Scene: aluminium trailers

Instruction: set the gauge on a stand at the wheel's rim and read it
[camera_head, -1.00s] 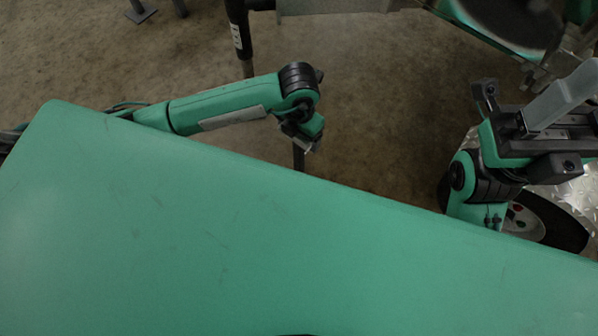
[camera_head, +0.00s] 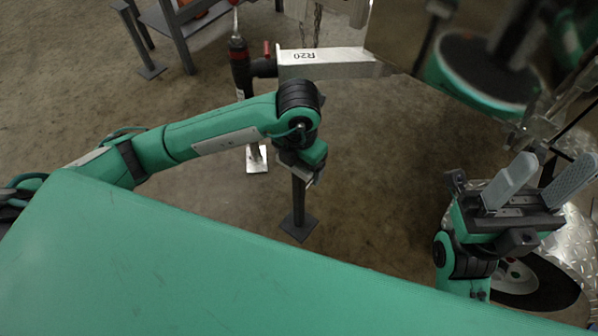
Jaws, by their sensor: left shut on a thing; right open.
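My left gripper (camera_head: 311,174) is shut on the upper part of a dark post with a square foot, a stand (camera_head: 299,215). Its fingers are mostly hidden by the wrist. The stand looks upright, and I cannot tell whether its foot touches the floor. A wheel (camera_head: 540,284) with a black tyre and pale hub shows at the lower right, partly hidden behind my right arm. My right gripper (camera_head: 552,168) is open and empty, fingers pointing up, above and in front of the wheel. I cannot make out a gauge.
A pale beam marked R20 (camera_head: 345,66) runs across the top. A black and red jack (camera_head: 240,68) stands at its left end. A tread-plate fender (camera_head: 572,238) is beside the wheel. A metal table frame (camera_head: 178,40) stands at the back left. Brown floor (camera_head: 385,150) between is open.

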